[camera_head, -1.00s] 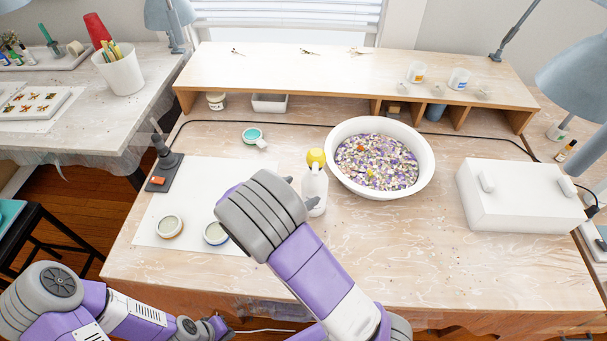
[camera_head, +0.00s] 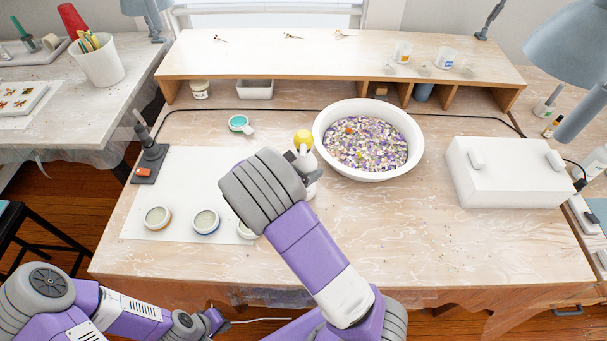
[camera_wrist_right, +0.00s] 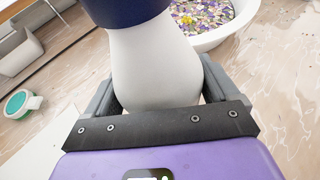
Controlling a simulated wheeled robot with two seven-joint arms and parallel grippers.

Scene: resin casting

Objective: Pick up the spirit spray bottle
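The spirit spray bottle (camera_head: 303,141) stands upright on the table just left of the white bowl, with a yellow top and a white body. My right gripper (camera_head: 301,167) is at its body, a finger on either side; the hand hides the lower part. In the right wrist view the white bottle body (camera_wrist_right: 155,65) with a dark blue band fills the space between the grey fingers. The fingers lie close along its sides; whether they press on it is unclear. My left gripper (camera_head: 213,321) is low at the bottom edge, away from the bottle, its fingers not clear.
The white bowl (camera_head: 319,150) of coloured pieces stands close right of the bottle. Round tins (camera_head: 206,221) stand on a white sheet to the left. A white box (camera_head: 510,172) is at the right. A raised shelf (camera_head: 340,62) runs along the back. The front right tabletop is clear.

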